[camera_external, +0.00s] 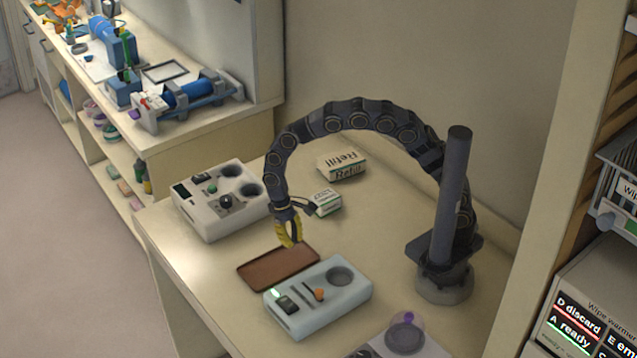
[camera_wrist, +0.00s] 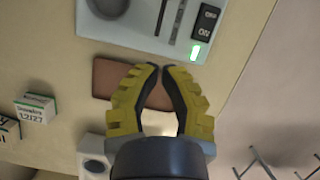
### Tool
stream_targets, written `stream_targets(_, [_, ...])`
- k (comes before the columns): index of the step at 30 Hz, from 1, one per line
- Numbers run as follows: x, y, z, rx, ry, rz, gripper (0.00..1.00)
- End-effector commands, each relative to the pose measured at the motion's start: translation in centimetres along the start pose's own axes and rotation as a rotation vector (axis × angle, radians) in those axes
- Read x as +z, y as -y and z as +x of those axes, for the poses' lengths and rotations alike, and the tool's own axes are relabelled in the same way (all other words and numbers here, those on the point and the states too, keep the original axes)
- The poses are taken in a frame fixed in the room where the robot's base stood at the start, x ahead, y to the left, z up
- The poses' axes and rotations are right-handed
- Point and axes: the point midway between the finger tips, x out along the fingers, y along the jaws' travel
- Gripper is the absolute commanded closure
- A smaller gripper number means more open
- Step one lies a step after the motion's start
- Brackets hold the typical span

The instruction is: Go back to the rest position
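The brown tray (camera_wrist: 103,78) lies behind the fingers. My arm arches from its base on the right side of the table over to the left. The part of the tray under the gripper is hidden in the wrist view.
A pale device (camera_external: 345,292) with a lit green light stands in front of the tray. A white device (camera_external: 210,222) stands at the left. A small box (camera_external: 325,203) and a Refill box (camera_external: 342,165) stand behind. A purple-topped clear item (camera_external: 405,336) is near the front.

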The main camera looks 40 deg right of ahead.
Motion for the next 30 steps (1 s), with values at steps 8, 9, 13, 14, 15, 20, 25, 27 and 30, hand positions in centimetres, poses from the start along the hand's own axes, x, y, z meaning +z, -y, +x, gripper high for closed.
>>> stream_targets(8, [0.0, -0.2, -0.2, -0.001, -0.002, 0.002, 1.0])
stream_targets(9, [-0.1, -0.7, -0.5, -0.003, -0.005, 0.005, 1.0])
stream_targets(13, [-0.3, -4.1, -2.7, -0.012, -0.023, 0.03, 1.0])
stream_targets(14, [-0.3, -5.3, -3.5, -0.018, -0.032, 0.036, 1.0])
stream_targets(15, [-0.2, -7.2, -4.5, -0.021, -0.041, 0.048, 1.0])
stream_targets(20, [1.9, -15.0, -7.9, -0.036, -0.078, 0.089, 1.0])
stream_targets(25, [6.0, -22.1, -9.4, -0.048, -0.106, 0.122, 1.0])
stream_targets(27, [8.0, -24.5, -9.6, -0.05, -0.119, 0.132, 1.0])
stream_targets(30, [11.2, -27.5, -9.4, -0.051, -0.135, 0.145, 1.0])
